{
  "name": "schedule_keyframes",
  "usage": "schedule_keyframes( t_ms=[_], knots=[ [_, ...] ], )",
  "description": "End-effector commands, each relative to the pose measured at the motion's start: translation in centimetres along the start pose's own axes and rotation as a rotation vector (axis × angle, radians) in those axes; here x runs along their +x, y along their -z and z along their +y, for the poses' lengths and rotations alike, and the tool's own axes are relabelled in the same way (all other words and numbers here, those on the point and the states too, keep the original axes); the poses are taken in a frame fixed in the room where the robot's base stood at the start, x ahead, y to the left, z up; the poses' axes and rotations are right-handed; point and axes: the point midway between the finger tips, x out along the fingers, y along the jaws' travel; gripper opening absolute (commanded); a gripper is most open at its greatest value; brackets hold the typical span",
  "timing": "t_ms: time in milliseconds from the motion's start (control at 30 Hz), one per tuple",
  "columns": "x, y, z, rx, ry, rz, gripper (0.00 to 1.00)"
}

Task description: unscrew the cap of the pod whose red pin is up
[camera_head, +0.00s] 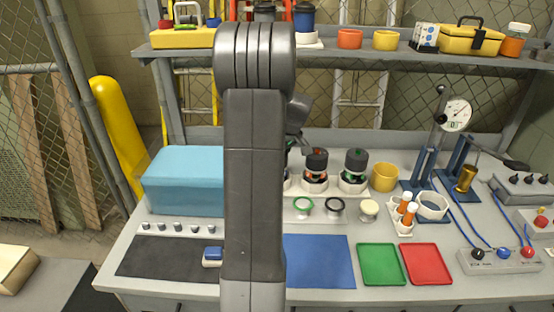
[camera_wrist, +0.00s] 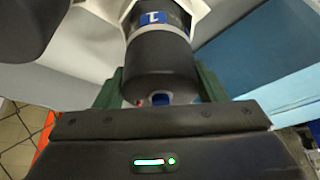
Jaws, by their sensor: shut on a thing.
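In the wrist view a pod with a blue label reading 1 (camera_wrist: 153,18) has a dark grey cylindrical cap (camera_wrist: 160,65). My gripper (camera_wrist: 157,92) is shut on this cap, with one green finger on each side. A small blue and red detail shows at the cap's near end; I cannot tell whether a pin is raised. In the head view my arm hides this pod, and only a part of my wrist shows beside the arm. Two other dark-capped pods stand to the right: one with orange-red parts (camera_head: 316,160) and one with green parts (camera_head: 355,160).
A neighbouring dark cap (camera_wrist: 25,22) is close at the wrist view's upper left. A light blue box (camera_head: 183,180) stands left of my arm. A yellow cup (camera_head: 384,177) and a dial gauge stand (camera_head: 440,140) are to the right. Green (camera_head: 381,264) and red (camera_head: 426,263) trays lie in front.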

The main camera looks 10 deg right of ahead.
Motion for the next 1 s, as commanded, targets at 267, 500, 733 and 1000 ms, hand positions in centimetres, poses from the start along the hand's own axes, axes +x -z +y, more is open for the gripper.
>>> schedule_keyframes(
  t_ms=[267, 500, 733, 1000],
  knots=[
    [0.16, 0.02, -0.02, -0.278, 0.119, 0.002, 0.44],
    [0.01, 0.03, -0.11, -0.386, 0.163, 0.001, 0.44],
    [0.03, 0.02, -0.13, -0.384, 0.163, 0.000, 0.76],
    [0.00, 0.00, -0.06, -0.384, 0.161, 0.000, 0.90]
  ],
)
